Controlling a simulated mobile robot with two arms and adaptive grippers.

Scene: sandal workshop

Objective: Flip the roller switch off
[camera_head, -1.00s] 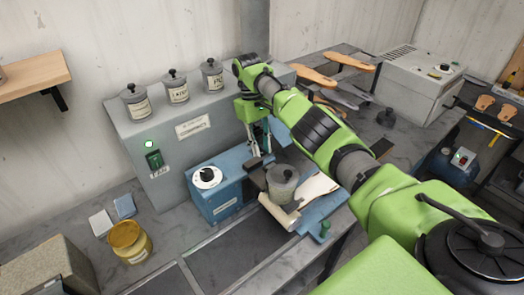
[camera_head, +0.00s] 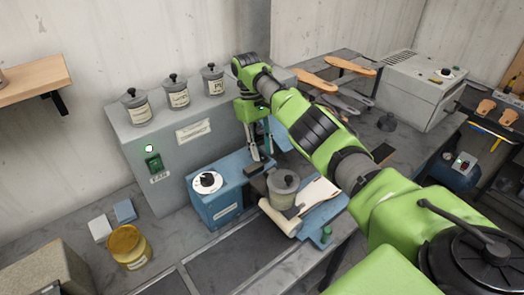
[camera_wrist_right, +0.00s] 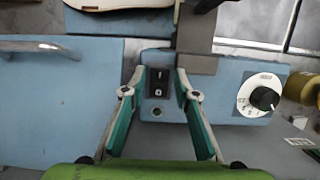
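A black rocker switch (camera_wrist_right: 159,82) marked I and O sits on the blue housing of the roller machine (camera_wrist_right: 226,88) in the right wrist view, beside a white dial with a black knob (camera_wrist_right: 262,97). My right gripper (camera_head: 262,150) points down over the machine's back right. In the wrist view my right gripper (camera_wrist_right: 160,76) is open, with one fingertip on each side of the switch and nothing held. My left gripper is out of view.
A grey cabinet (camera_head: 178,165) with a green fan switch (camera_head: 154,162) and several jars is behind. A yellow jar (camera_head: 128,247) stands at front left.

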